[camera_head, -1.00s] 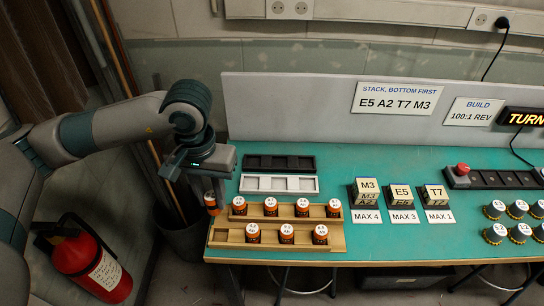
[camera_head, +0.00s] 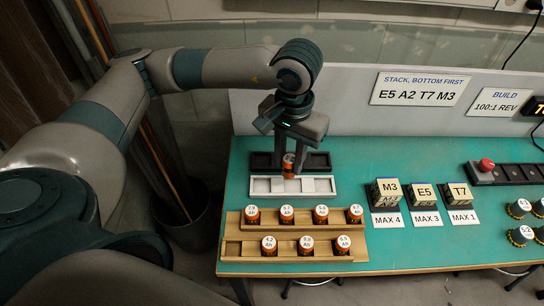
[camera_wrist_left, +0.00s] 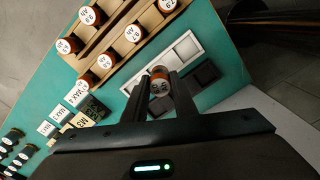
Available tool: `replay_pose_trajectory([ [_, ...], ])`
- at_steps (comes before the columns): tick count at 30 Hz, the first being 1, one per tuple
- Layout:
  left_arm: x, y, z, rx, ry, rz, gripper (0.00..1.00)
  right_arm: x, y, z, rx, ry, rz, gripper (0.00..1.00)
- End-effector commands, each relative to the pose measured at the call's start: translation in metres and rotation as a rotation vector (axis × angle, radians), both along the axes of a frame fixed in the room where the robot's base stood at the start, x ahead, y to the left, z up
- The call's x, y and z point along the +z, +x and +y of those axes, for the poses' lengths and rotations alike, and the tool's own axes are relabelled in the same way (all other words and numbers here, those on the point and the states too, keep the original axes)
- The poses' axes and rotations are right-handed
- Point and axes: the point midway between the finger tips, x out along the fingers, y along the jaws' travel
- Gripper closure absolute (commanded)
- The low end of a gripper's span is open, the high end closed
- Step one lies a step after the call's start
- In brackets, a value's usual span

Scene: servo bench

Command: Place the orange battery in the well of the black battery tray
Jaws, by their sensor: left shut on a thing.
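My left gripper (camera_head: 291,160) is shut on an orange battery (camera_head: 288,168) with a white top. It holds the battery upright, in front of the black battery tray (camera_head: 262,160) and over or near the back edge of the white tray (camera_head: 262,186); the exact height is unclear. In the left wrist view the battery (camera_wrist_left: 160,84) sits between the two fingers, with the white tray (camera_wrist_left: 186,48) and the black tray (camera_wrist_left: 206,74) beyond. The fingers and battery hide the middle of the black tray. My right gripper is not in view.
A wooden two-row rack (camera_head: 232,249) with several orange batteries stands in front of the trays. A grey panel (camera_head: 350,110) rises behind the trays. Bare green bench lies between rack and blocks.

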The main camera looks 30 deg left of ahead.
Motion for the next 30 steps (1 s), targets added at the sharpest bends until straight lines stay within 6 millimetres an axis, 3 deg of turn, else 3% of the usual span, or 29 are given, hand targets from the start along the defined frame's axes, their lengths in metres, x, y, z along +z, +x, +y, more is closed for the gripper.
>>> replay_pose_trajectory([
  [17,0.000,0.003,0.000,0.061,0.000,-0.002,1.00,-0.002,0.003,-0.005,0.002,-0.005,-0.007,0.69],
  [23,0.001,0.011,-0.002,0.244,0.002,-0.004,1.00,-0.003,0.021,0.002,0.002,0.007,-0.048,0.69],
  [30,0.005,0.025,-0.003,0.597,0.004,-0.010,1.00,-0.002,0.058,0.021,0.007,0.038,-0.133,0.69],
])
